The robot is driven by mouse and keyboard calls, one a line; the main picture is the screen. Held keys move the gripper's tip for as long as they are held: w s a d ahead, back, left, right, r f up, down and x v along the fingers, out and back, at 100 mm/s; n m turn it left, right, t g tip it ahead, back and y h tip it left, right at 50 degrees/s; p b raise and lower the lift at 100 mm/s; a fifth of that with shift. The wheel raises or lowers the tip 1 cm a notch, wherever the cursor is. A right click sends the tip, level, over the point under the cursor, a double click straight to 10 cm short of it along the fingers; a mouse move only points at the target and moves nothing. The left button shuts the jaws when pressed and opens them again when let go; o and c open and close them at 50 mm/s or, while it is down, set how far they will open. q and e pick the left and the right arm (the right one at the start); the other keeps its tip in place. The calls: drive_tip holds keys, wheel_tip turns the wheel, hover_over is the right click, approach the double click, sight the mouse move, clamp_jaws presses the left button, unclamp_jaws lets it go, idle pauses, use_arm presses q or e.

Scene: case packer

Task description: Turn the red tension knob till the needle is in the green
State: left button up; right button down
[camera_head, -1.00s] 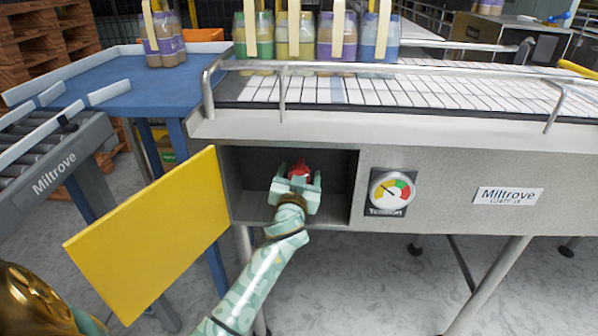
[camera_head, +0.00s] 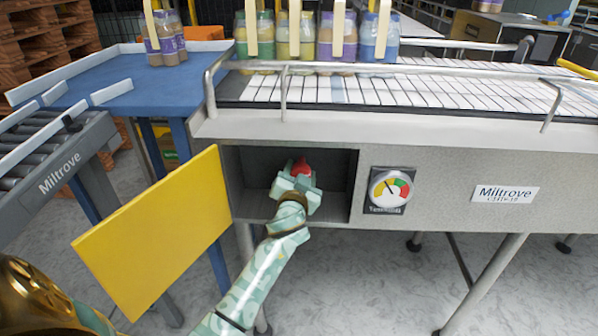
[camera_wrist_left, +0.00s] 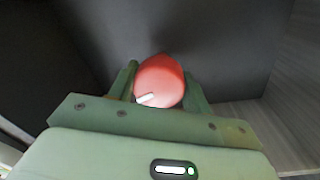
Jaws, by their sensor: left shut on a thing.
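The red tension knob (camera_head: 301,168) sits inside the open recess in the conveyor's side. My left gripper (camera_head: 298,178) reaches into the recess and is shut on it. In the left wrist view the knob (camera_wrist_left: 160,82) lies between the two green fingers, its white mark pointing to the lower left. The tension gauge (camera_head: 390,190) is to the right of the recess, with yellow, green and red bands. Its needle points up and to the left, close to where yellow meets green; the exact band is hard to tell. My right gripper is not in view.
A yellow door (camera_head: 155,235) hangs open at the left of the recess (camera_head: 340,190). Packs of bottles stand behind the conveyor's rail (camera_head: 420,68). A blue table (camera_head: 130,85) and a roller conveyor (camera_head: 60,165) are on the left.

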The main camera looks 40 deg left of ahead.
use_arm(q)
drive_tip(key=m+p, duration=0.2)
drive_tip(key=m, duration=0.3)
drive_tip(key=shift+g, duration=0.3)
drive_tip(key=shift+d+f+m+p, duration=0.1)
drive_tip(key=shift+m+p, duration=0.5)
drive_tip(key=shift+m, duration=1.4)
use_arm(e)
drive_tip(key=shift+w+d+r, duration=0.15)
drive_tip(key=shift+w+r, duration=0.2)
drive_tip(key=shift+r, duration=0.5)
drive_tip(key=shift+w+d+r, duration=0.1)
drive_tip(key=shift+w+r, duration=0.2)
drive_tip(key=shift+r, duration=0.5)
use_arm(q)
drive_tip(key=shift+f, duration=0.1)
drive_tip(key=o, duration=1)
drive_tip(key=shift+c, duration=0.2)
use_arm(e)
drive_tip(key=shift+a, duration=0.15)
